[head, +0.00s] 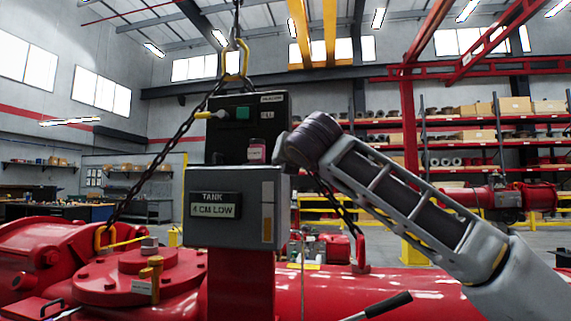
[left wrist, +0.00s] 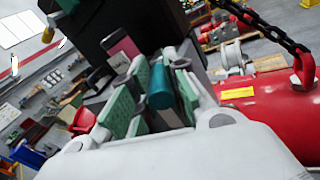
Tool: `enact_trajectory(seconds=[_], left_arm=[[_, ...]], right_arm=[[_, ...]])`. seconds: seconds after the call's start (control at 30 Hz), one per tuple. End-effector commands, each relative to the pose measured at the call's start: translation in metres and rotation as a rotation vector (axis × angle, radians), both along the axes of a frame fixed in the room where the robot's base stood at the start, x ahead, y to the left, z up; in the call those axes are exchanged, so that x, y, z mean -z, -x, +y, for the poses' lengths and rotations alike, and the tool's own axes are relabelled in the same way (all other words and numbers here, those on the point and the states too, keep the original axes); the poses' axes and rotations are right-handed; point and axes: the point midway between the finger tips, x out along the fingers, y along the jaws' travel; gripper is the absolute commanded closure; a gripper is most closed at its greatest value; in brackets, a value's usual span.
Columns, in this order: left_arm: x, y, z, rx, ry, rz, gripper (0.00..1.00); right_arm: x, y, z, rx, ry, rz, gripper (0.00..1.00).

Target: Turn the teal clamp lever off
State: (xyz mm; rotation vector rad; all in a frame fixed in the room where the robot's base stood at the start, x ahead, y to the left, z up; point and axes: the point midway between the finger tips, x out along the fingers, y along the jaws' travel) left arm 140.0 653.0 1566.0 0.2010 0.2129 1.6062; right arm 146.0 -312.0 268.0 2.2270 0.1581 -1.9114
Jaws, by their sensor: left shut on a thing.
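The lever's lower part is hidden behind the finger bodies. The lever sits close to a dark box (left wrist: 135,22) with a pink label (left wrist: 123,50). In the head view I cannot pick out the lever. A grey arm of mine comes in from the right and ends beside the dark box (head: 220,145); no fingers show there. My right gripper is not in view.
A chain (head: 155,165) hangs at the left, and a black-handled lever (head: 388,306) is low in front. A red tank (head: 330,290) fills the lower area. Red shelving (head: 470,125) stands far behind.

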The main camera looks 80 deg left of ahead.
Motion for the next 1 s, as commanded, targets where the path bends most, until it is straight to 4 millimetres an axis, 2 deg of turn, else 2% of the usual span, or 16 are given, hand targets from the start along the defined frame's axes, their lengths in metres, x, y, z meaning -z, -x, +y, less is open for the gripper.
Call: enact_trajectory(seconds=[0.5,0.53,0.7,1.0], left_arm=[[-0.0057,-0.0002,-0.0012,0.01,-0.013,0.0,1.0],[-0.0057,-0.0002,-0.0012,0.01,-0.013,0.0,0.81],[-0.0041,0.0,-0.0008,0.011,-0.009,-0.001,0.6],[-0.0018,0.0003,-0.0004,0.009,-0.004,-0.001,0.6]], right_arm=[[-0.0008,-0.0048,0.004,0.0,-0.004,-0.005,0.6],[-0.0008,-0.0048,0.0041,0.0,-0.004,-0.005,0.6],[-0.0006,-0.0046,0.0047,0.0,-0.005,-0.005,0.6],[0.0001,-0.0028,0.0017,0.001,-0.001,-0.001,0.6]])
